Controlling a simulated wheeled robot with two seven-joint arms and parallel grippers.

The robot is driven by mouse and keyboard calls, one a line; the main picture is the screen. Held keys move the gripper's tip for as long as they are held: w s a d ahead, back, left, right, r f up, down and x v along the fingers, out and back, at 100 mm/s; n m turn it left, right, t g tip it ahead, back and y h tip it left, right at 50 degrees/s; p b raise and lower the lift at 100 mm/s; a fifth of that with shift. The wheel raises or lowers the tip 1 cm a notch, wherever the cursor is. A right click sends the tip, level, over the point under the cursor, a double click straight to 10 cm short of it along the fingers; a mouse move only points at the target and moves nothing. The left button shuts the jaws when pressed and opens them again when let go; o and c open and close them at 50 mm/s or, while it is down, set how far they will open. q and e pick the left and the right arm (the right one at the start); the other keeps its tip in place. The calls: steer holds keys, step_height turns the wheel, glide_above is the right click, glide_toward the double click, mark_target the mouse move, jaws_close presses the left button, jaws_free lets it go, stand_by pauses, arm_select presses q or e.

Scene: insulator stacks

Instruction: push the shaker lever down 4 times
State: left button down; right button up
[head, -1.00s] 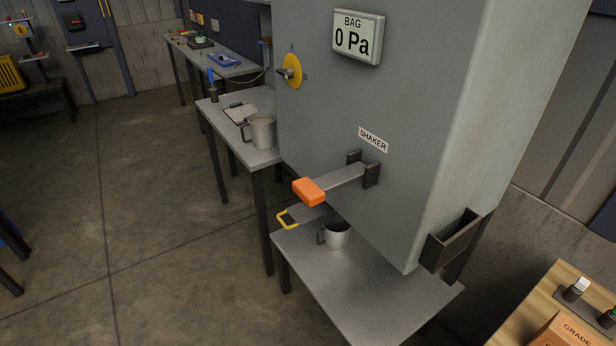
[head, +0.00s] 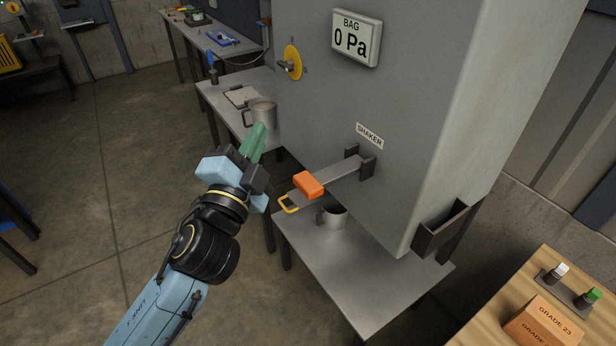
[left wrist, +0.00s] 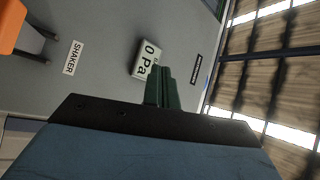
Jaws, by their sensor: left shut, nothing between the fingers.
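The shaker lever (head: 333,177) sticks out from the grey cabinet below the SHAKER label (head: 369,136). Its orange handle (head: 308,185) is at the free end, and the lever looks close to level. In the left wrist view the orange handle (left wrist: 18,27) is cut off at the upper left corner. My left gripper (head: 261,129) has green fingers, shut and empty. In the head view it appears up and left of the orange handle, apart from it. It also shows in the left wrist view (left wrist: 161,72). My right gripper is not in view.
The cabinet (head: 420,90) carries a display (head: 356,38) reading 0 Pa and a yellow dial (head: 292,62). A yellow handle (head: 289,204) and a metal cup (head: 333,215) are below the lever. A metal jug (head: 262,113) stands on the bench behind my gripper.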

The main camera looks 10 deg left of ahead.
arm_select(q)
steer(key=d+r+m+g+h, duration=0.1)
steer(key=d+r+m+h, duration=0.75)
steer(key=m+h, duration=0.55)
steer(key=s+d+m+g+h, duration=0.1)
steer(key=d+m+g+h, duration=0.25)
steer(key=m+g, duration=0.4)
steer(key=m+g+y, duration=0.6)
steer(key=m+y, duration=0.7)
steer(key=m, duration=0.4)
glide_above(303, 183)
step_height(303, 183, down, 11)
steer(key=shift+d+f, duration=0.1)
steer(key=shift+f, duration=0.1)
step_height(303, 183, down, 8)
steer(key=b, duration=0.4)
steer(key=shift+f+b, duration=0.3)
steer(key=shift+b, duration=0.25)
